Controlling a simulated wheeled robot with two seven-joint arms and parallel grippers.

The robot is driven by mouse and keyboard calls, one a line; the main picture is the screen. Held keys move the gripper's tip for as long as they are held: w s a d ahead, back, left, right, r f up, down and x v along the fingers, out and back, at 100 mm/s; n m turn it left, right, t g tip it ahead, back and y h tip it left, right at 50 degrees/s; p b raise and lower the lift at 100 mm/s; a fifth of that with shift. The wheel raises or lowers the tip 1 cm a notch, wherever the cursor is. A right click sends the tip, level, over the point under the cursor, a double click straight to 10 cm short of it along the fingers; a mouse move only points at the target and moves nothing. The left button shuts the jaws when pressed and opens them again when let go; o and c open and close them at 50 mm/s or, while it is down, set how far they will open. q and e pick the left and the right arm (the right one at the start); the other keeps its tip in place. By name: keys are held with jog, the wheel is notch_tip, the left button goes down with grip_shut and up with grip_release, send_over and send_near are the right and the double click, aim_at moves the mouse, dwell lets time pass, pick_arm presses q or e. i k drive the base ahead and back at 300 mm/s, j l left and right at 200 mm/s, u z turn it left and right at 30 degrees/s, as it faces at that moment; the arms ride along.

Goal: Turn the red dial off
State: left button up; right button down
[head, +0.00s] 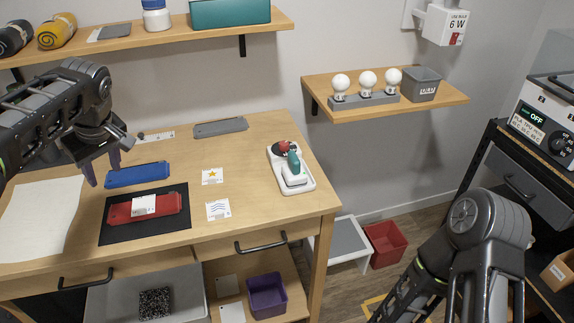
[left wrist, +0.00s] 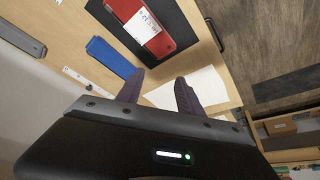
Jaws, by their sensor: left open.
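A red round part (head: 283,147), which looks like the red dial, sits at the back of a small white-based device (head: 298,186) with a teal handle (head: 293,162). The device is on the right side of the wooden desk. Its setting is too small to read. My left gripper (head: 103,168) is open and empty over the left of the desk, left of the blue block and far from the dial. In the left wrist view its purple fingers (left wrist: 159,77) are spread apart, and the dial is not in that view. My right arm shows at lower right; its gripper is out of view.
A blue block (head: 138,175), a red block (head: 130,212) on a black mat (head: 165,235) and a paper sheet (head: 40,215) lie on the desk. A shelf (head: 430,98) with bulbs is behind. A machine (head: 540,125) at right reads OFF.

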aim_at(285, 145)
jog(key=i+z, duration=0.2)
jog(key=z, duration=0.25)
jog(key=i+j+z, duration=0.2)
jog(key=z, duration=0.2)
jog(key=i+j+z, duration=0.2)
jog(key=z, duration=0.25)
